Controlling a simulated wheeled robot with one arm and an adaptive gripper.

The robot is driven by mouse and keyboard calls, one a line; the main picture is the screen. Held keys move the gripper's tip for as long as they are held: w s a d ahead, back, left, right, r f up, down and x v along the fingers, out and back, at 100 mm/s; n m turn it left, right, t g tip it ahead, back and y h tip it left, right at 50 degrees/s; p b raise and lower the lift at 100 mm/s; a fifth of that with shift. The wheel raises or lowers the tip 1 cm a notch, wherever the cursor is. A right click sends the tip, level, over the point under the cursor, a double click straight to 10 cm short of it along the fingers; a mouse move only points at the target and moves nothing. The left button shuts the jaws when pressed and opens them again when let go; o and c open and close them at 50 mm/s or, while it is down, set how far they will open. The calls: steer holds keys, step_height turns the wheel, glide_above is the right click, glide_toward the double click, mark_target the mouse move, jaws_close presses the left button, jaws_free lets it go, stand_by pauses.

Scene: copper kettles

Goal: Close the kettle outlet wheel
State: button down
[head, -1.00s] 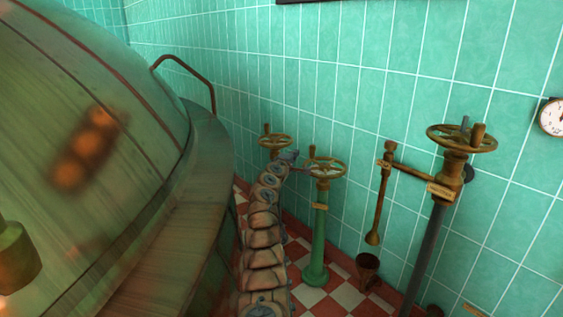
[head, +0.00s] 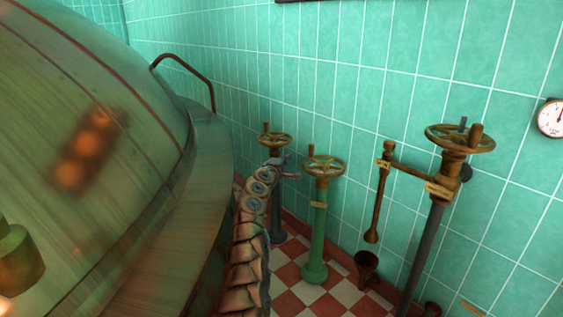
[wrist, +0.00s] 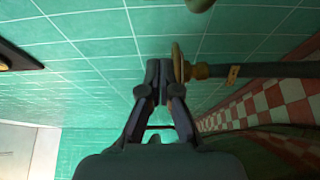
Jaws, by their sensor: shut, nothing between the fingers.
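Three brass handwheels on posts stand along the wall in the head view. One is at the back on a dark post (head: 273,139), one is on a green post (head: 324,165), and a larger one is at right (head: 460,138). Their tags are too small to read, so I cannot tell which is the kettle outlet wheel. My gripper (head: 290,167) is between the back and green-post wheels, below the back wheel in the picture. In the wrist view my shut, empty gripper (wrist: 158,70) is close beside a wheel seen edge-on (wrist: 178,62), on a dark post; contact is unclear.
The large copper kettle (head: 90,140) fills the left side, with a curved rail (head: 190,70) behind it. A brass pipe (head: 380,195) hangs above a small cup-like vessel (head: 367,268). A gauge (head: 551,118) is on the tiled wall. Checkered floor (head: 318,298) shows between the posts.

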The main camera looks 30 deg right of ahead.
steer(key=shift+p+v, duration=0.3)
steer(key=shift+v, duration=1.4)
steer(key=shift+w+a+r, duration=0.1)
steer(key=shift+w, duration=0.05)
